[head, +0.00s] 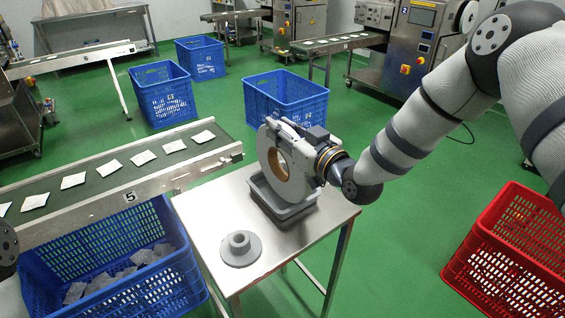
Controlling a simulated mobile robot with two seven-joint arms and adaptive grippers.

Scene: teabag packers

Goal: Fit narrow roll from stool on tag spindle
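A narrow pale grey roll (271,167) with a brown core stands on edge at a small grey tray (258,200) on the steel stool (205,222). My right gripper (289,135) is at the roll's upper right rim, with finger parts against or very near it. I cannot tell whether its fingers are closed on the rim, or whether the roll's lower edge rests in the tray. A grey flanged hub (240,249) lies on the stool in front of the tray. My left gripper is out of view. I cannot pick out the tag spindle.
A conveyor (100,190) with white packets runs on the left above a blue crate (150,290). More blue crates (285,97) stand behind. A red crate (510,255) is at right. A machine (410,45) with a pale round reel (467,16) stands at the back right. Green floor is open between.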

